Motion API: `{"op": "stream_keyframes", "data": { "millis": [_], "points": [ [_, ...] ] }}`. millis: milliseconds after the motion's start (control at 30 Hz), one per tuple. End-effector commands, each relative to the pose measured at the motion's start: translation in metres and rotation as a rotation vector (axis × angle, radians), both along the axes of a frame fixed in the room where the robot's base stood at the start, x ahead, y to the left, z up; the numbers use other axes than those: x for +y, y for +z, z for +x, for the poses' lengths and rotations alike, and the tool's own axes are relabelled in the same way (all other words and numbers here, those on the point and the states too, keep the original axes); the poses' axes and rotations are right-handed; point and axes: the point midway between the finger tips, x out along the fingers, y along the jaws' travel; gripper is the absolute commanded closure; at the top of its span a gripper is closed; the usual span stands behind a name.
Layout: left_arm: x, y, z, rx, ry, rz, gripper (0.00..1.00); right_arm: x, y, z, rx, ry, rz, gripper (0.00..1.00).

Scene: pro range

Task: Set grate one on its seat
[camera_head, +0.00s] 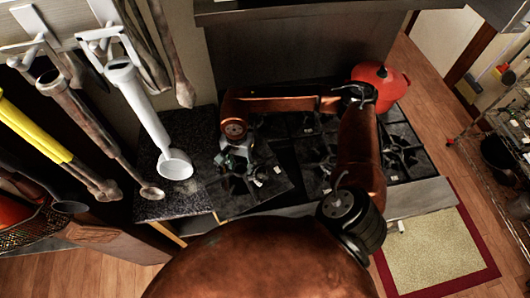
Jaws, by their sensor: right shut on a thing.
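The range (409,205) is a dark cooktop with black grates. My right arm reaches over it, and my right gripper (238,158) points down at the left end of the range. It is shut on a black grate (262,188), gripped near its upper edge. This grate lies over the range's left end, beside the granite counter, and looks turned relative to the cooktop. I cannot tell whether it touches the surface below. Just right of it is a bare dark strip of cooktop (287,161). Other grates (397,146) sit to the right. My left gripper is not in view.
A red pot (383,84) stands at the back right of the range. The granite counter (184,199) adjoins the range on the left. A white ladle (140,110) and other utensils hang over the counter at left. A red-bordered mat (433,245) lies on the floor.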

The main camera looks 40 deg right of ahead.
Motion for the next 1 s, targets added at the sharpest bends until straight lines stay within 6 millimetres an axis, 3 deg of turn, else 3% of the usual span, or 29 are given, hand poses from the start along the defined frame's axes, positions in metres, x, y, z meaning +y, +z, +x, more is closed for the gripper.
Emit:
{"op": "stream_keyframes", "data": {
  "millis": [33,700,1000],
  "points": [
    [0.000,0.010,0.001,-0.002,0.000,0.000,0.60,-0.005,0.005,-0.001,0.004,-0.101,0.002,0.80],
    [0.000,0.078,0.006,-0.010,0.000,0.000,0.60,-0.070,0.004,-0.021,0.028,-1.481,-0.009,0.80],
    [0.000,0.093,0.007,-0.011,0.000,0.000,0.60,-0.087,0.002,-0.028,0.023,-1.831,-0.016,0.80]
  ]
}}
